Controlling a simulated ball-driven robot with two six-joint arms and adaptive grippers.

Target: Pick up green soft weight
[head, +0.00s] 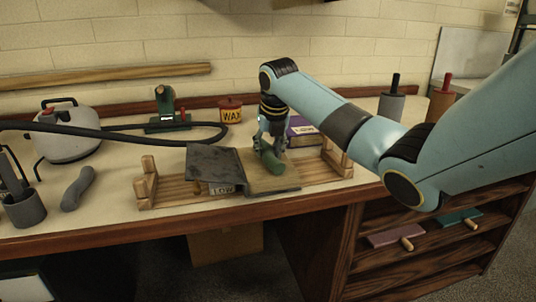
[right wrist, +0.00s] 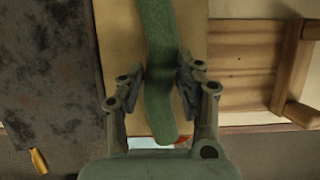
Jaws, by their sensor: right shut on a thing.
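The green soft weight (right wrist: 160,75) is a long, limp green roll. In the right wrist view it lies between the two fingers of my right gripper (right wrist: 161,75), which are shut on its middle and pinch it slightly. In the head view the green soft weight (head: 272,162) shows under my right gripper (head: 268,150), over the tan board (head: 258,182) on the wooden rack. I cannot tell whether it touches the board. My left gripper is not in view.
A dark mottled sheet (head: 214,163) lies left of the weight, above a box marked LOW. A grey soft weight (head: 78,189) lies at the left. A black hose (head: 130,136) crosses the left bench.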

